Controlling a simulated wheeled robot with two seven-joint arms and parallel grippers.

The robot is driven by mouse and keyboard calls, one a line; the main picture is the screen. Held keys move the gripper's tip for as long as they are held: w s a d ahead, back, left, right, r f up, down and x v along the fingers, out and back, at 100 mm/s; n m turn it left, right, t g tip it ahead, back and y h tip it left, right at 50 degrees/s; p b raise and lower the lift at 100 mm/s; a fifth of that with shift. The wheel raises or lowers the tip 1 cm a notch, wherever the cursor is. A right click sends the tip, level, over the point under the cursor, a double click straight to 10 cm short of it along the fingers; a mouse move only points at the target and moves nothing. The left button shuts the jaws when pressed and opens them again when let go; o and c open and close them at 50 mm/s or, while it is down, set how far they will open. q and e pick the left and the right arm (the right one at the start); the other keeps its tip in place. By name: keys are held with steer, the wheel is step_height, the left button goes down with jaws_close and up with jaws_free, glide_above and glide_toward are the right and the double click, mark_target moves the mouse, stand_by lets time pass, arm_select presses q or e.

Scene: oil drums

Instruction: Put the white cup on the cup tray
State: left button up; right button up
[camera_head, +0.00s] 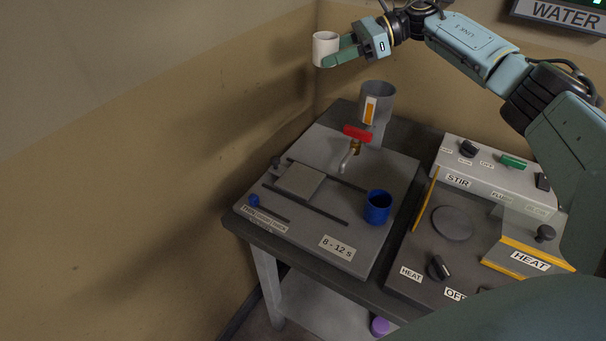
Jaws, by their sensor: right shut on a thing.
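The white cup (325,49) is upright at the top of the head view, raised above the table and in front of the wall. My right gripper (342,52) is shut on the white cup, with its green fingers at the cup's side. The right arm reaches in from the right. A flat square grey plate on a slide (299,180) sits on the left station board; I cannot tell whether this is the cup tray. My left gripper is not in the view.
A grey cylinder (377,103) with a red-handled tap (357,133) stands below the raised cup. A blue cup (377,207) stands on the board's right side. The stir and heat station (452,223) is at right. Walls close in behind and left.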

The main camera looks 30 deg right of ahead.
steer(key=shift+w+a+m+t+h, duration=1.5)
steer(key=shift+a+m+t, duration=0.65)
steer(key=shift+a, duration=5.65)
steer(key=s+a+f+m+t+h+p, duration=0.1)
steer(key=s+a+f+m+t+h, duration=0.1)
steer(key=s+a+f+m+h, duration=0.25)
steer(key=s+a+f+m+t+h+p, duration=0.1)
steer(key=s+f+m+h+p, duration=0.15)
steer(key=s+f, duration=0.4)
step_height(320, 180, up, 7)
steer(key=w+d+m+h+p, duration=0.1)
steer(key=m+h+p, duration=0.25)
steer(key=p, duration=0.35)
steer(key=m+h+p, duration=0.3)
steer(key=h+p, duration=0.1)
steer(key=p, duration=0.3)
glide_above(301, 184)
steer(key=shift+g, duration=0.35)
step_height(301, 184, down, 14)
steer(key=shift+s, duration=0.1)
steer(key=shift+f+b, duration=1.1)
steer(key=shift+f, duration=0.95)
